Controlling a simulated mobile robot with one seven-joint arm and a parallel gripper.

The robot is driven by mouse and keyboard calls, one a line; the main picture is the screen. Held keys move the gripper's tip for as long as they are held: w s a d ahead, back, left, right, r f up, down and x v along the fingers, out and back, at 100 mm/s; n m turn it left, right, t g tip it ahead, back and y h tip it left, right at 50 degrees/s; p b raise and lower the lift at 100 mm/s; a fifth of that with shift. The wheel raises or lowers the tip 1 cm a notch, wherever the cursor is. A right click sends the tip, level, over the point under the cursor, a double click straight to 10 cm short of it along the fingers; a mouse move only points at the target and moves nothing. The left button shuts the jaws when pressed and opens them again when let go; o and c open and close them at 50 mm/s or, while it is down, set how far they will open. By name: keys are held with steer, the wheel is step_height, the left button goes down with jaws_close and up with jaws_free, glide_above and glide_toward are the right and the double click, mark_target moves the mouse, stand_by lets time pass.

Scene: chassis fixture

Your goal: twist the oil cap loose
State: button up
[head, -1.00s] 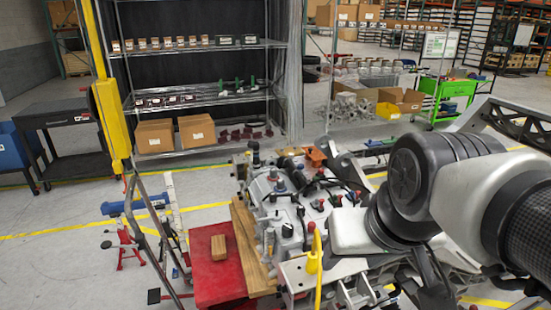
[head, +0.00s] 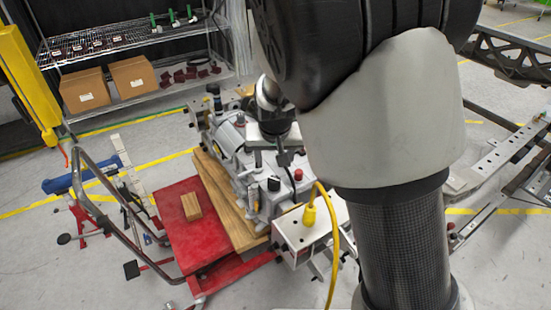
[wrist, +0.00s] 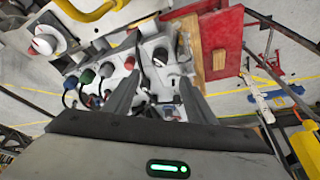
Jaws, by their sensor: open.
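The grey engine unit (head: 238,150) carries several coloured caps. A black cap (head: 273,184) and a red cap (head: 298,174) show on its near end. My gripper (head: 270,160) points down above the unit, with its fingers apart. In the wrist view, my gripper (wrist: 158,82) is open and empty. A black round cap (wrist: 160,57) lies beyond the gap between the fingertips. I cannot tell for certain which is the oil cap. My arm hides the unit's right part.
A red cart top (head: 190,228) with a wooden block (head: 191,207) is left of the unit. Wooden boards (head: 228,200) lie along the unit's side. A yellow cable (head: 310,212) hangs at the near end. Wire shelving with cardboard boxes (head: 84,90) stands behind.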

mark_target(276, 181)
steer(key=x, duration=1.5)
steer(key=shift+f+b, duration=0.3)
steer(key=shift+f, duration=0.15)
steer(key=c, duration=1.2)
steer(key=shift+d+f+n+y+b, duration=0.15)
steer(key=shift+n+y+b, duration=0.35)
steer(key=shift+n+b, duration=1.4)
steer(key=shift+g+b, duration=0.3)
steer(key=shift+b, duration=0.95)
steer(key=shift+d+n+y+b, duration=0.1)
steer(key=shift+n+y+b, duration=0.2)
steer(key=shift+b, duration=0.15)
steer(key=shift+n+b, duration=0.6)
steer(key=shift+b, duration=0.05)
